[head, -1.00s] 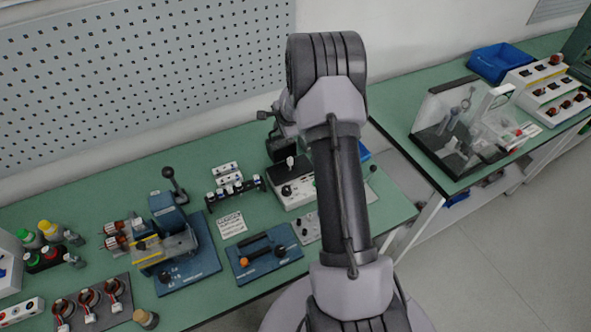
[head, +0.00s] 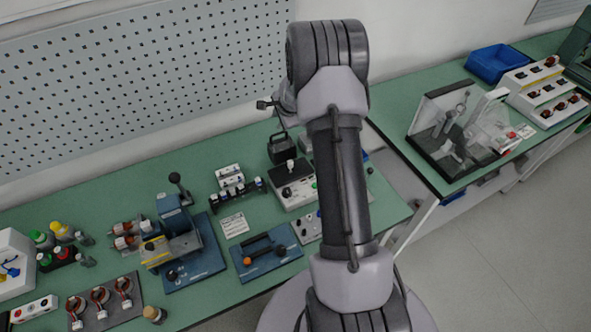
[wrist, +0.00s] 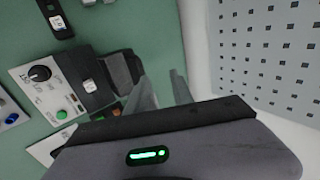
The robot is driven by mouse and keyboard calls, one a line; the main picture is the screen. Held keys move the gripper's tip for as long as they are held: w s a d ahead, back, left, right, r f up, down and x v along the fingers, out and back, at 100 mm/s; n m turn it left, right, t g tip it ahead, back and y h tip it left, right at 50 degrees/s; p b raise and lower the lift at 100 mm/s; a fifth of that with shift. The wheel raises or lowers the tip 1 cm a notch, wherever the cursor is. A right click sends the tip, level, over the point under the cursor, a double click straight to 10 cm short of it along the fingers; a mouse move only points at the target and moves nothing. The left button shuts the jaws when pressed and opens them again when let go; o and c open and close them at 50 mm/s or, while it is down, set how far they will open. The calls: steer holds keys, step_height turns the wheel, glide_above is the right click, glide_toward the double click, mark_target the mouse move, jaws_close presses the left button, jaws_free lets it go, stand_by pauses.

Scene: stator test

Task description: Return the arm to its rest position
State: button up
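My gripper shows in the wrist view (wrist: 162,88) as two grey fingers with a gap between them and nothing held. It is above the back of the green bench (head: 120,193), near the wall. In the head view my arm stands tall in the middle, and its upper link hides most of the wrist. A white control box (head: 292,190) with a black knob is on the bench below; it also shows in the wrist view (wrist: 45,92). A dark block (head: 283,149) stands behind it.
A perforated panel (head: 140,85) covers the wall behind. A blue press fixture (head: 185,235) and a blue tray with a black handle (head: 266,252) are on the bench. A second bench at right bears a clear-covered machine (head: 465,130) and a blue bin (head: 497,63).

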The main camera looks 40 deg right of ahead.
steer(key=a+r+n+y+b, duration=0.1)
steer(key=a+r+n+b, duration=0.3)
steer(key=a+r, duration=0.5)
steer(key=s+a+r+n+y+b, duration=0.1)
steer(key=s+a+r+n+b, duration=0.2)
steer(key=s+a, duration=0.35)
steer(key=s+a+r+n+y+b, duration=0.1)
steer(key=s+a+r+n+b, duration=0.15)
steer(key=a, duration=0.65)
steer(key=s+a+f+n+b, duration=0.1)
steer(key=s+a+n+b, duration=0.1)
steer(key=s, duration=0.6)
steer(key=s+a+f+n+b, duration=0.2)
steer(key=s+a, duration=0.2)
steer(key=s, duration=0.4)
steer(key=s+a+f+n+b, duration=0.1)
steer(key=s+a+f+n, duration=0.1)
steer(key=s, duration=0.7)
steer(key=shift+a+n+g+y+b, duration=0.3)
steer(key=shift+a+n+g+b, duration=0.15)
steer(key=shift+a, duration=0.6)
